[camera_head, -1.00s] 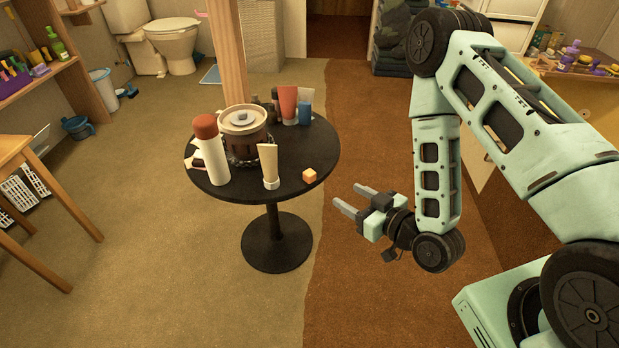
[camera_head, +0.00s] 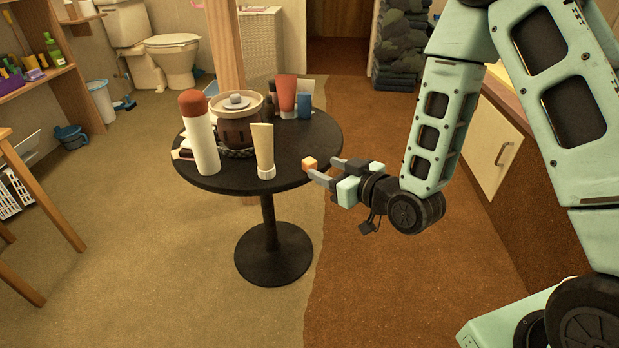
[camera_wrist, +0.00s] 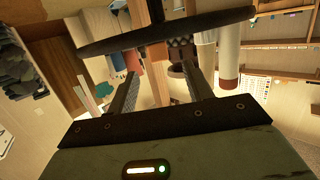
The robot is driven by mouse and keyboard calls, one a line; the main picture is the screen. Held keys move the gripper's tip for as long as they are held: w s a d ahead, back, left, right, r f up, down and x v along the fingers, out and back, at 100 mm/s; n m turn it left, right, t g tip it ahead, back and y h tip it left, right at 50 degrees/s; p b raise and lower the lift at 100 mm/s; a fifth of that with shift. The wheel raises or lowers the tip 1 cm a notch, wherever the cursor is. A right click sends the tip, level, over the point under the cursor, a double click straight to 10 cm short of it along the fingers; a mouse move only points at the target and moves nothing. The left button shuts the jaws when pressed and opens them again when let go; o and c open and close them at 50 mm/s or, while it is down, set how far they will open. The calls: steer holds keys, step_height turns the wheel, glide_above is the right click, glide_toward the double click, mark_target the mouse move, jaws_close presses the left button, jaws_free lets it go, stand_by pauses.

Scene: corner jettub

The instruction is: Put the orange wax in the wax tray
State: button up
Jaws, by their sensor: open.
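The orange wax (camera_head: 309,163) is a small cube near the right edge of the round black table (camera_head: 225,181). My gripper (camera_head: 322,168) is open at the table's right edge, its fingertips close to the cube; I cannot tell whether they touch it. A brown round warmer (camera_head: 238,131) with a wide cream rim and a grey knob stands at the table's middle. No separate wax tray is clear; this vessel may be it.
A cream tube (camera_head: 264,150) stands left of the cube, and a tall white bottle with a red-brown cap (camera_head: 200,135) farther left. A red tube (camera_head: 287,97) and a blue container (camera_head: 305,105) stand behind. A cabinet (camera_head: 497,150) is at the right.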

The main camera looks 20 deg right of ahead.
mark_target(312, 162)
steer(key=shift+w+a+f+b, duration=0.25)
steer(key=shift+w+b, duration=0.2)
steer(key=shift+b, duration=0.65)
steer(key=shift+w+a+f+b, duration=0.2)
steer(key=shift+w+b, duration=0.25)
steer(key=shift+b, duration=0.65)
steer(key=shift+w+a+r+b, duration=0.15)
steer(key=shift+w+b, duration=0.2)
steer(key=shift+b, duration=0.8)
steer(key=b+x, duration=0.1)
steer(key=x, duration=0.4)
steer(key=shift+w+a+b, duration=0.15)
steer(key=shift+w+b, duration=0.15)
steer(key=shift+w, duration=0.1)
jaws_close()
steer(key=shift+r, duration=0.1)
